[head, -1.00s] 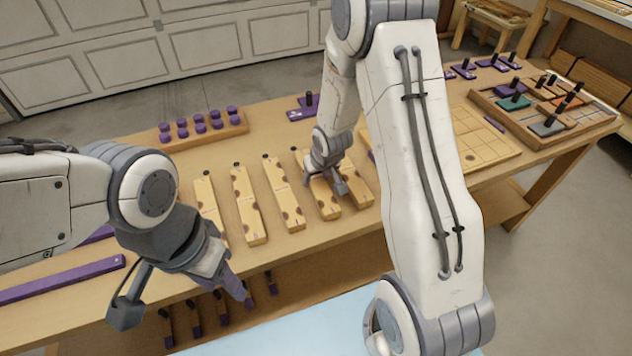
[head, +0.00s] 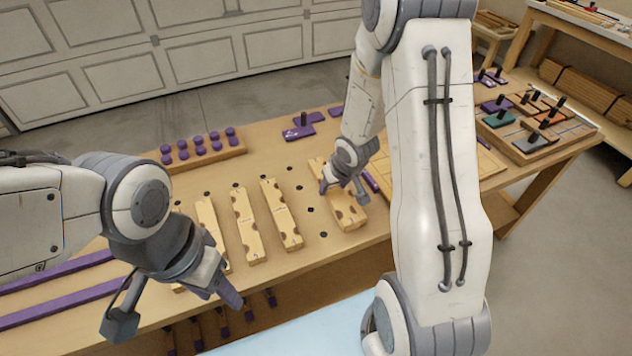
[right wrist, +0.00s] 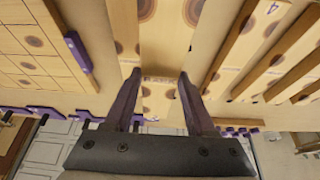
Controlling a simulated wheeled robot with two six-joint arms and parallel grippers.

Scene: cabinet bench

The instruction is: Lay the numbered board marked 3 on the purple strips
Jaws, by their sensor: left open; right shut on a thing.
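My right gripper (head: 343,185) is shut on a pale wooden board with brown round spots (head: 325,172), at the right end of the board row. My left gripper (head: 180,312) is open and empty at the bench's front edge. Two long purple strips (head: 75,302) lie at the left of the bench, partly hidden by my left arm.
Several spotted boards (head: 280,215) lie left of the held one, with dark holes in the bench between. A wooden block with purple knobs (head: 225,155) stands behind. A tray with coloured handled pieces (head: 535,140) and a gridded board (head: 485,160) are at the right.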

